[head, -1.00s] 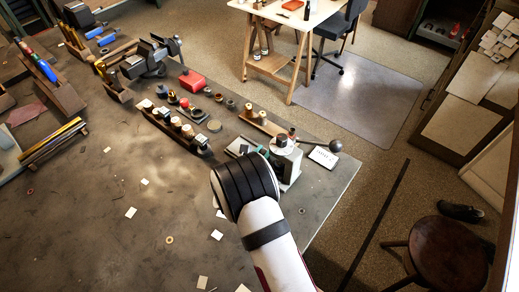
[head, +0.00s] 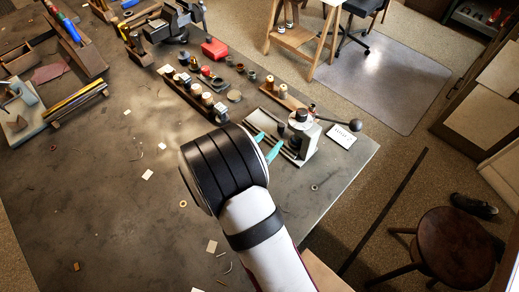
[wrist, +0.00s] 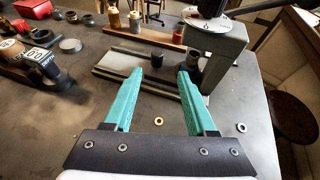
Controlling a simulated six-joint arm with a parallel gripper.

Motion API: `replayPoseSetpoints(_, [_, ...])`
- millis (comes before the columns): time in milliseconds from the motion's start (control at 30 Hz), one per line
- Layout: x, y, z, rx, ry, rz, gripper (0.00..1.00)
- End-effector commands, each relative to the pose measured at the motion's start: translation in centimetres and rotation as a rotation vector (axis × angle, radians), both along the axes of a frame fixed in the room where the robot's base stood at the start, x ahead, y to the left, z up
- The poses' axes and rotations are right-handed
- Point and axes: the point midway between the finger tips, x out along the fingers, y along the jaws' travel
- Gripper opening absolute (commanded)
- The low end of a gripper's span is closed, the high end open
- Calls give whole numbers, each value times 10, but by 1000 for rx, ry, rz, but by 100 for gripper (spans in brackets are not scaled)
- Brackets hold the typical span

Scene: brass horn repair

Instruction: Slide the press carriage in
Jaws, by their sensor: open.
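The small bench press (head: 303,135) stands near the bench's right corner, with a grey body and a ball-ended lever. In the wrist view the press (wrist: 218,50) is at the upper right. A grey railed base (wrist: 112,68) runs left from under it. A short dark cylinder (wrist: 158,62) stands on this base, and another dark part sits under the press head. I cannot tell exactly which piece is the carriage. My gripper (head: 267,145) is open, just left of the press. In the wrist view its teal fingers (wrist: 161,76) point at the base, with the dark cylinder beyond and between the tips.
Washers and paper scraps dot the bench (head: 120,215). The bench's right edge is close to the press.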

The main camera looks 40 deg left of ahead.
Motion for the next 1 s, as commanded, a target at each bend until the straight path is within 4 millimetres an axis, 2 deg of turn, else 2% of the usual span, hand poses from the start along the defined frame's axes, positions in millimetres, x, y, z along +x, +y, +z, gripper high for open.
replayPoseSetpoints(100, [-27, -6, 11, 1, 0, 4, 57])
replayPoseSetpoints(267, [-46, -12, 20, 1, 0, 0, 57])
replayPoseSetpoints(767, [-49, -15, 22, 3, 1, -8, 57])
replayPoseSetpoints(867, [-28, -38, 37, 57, 12, -130, 57])
replayPoseSetpoints(967, [13, -108, 70, 203, 36, -461, 57])
replayPoseSetpoints(1000, [26, -147, 85, 285, 44, -637, 57])
